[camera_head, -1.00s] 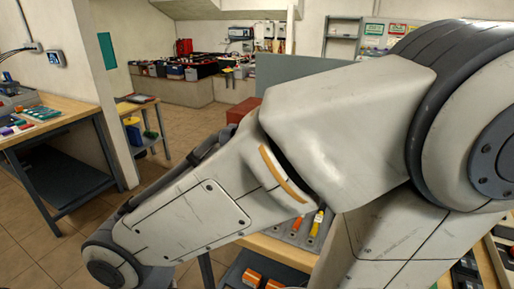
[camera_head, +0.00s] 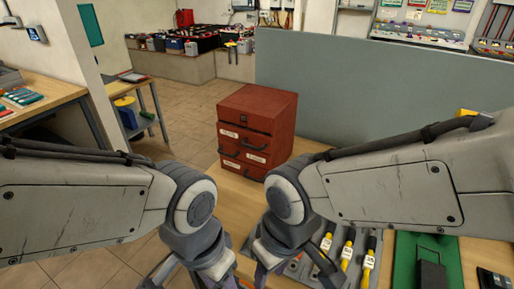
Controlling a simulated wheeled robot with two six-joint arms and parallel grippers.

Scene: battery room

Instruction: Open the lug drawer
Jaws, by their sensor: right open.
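A red drawer chest (camera_head: 256,128) stands on the wooden bench in the middle of the view. Its front has several drawers with white labels and dark handles, and they look closed. The labels are too small to read, so I cannot tell which is the lug drawer. My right gripper (camera_head: 293,274) is low in the picture, in front of the chest and apart from it, with its fingers spread. My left gripper (camera_head: 200,276) is at the bottom edge, left of the right one, also with fingers spread. The fingertips of both are partly cut off.
A grey panel (camera_head: 365,95) rises behind the bench, right of the chest. Yellow-and-black tools (camera_head: 347,250) lie in a grey tray at right, beside a green item (camera_head: 405,262). A side table (camera_head: 45,110) stands at left. Bare bench top lies before the chest.

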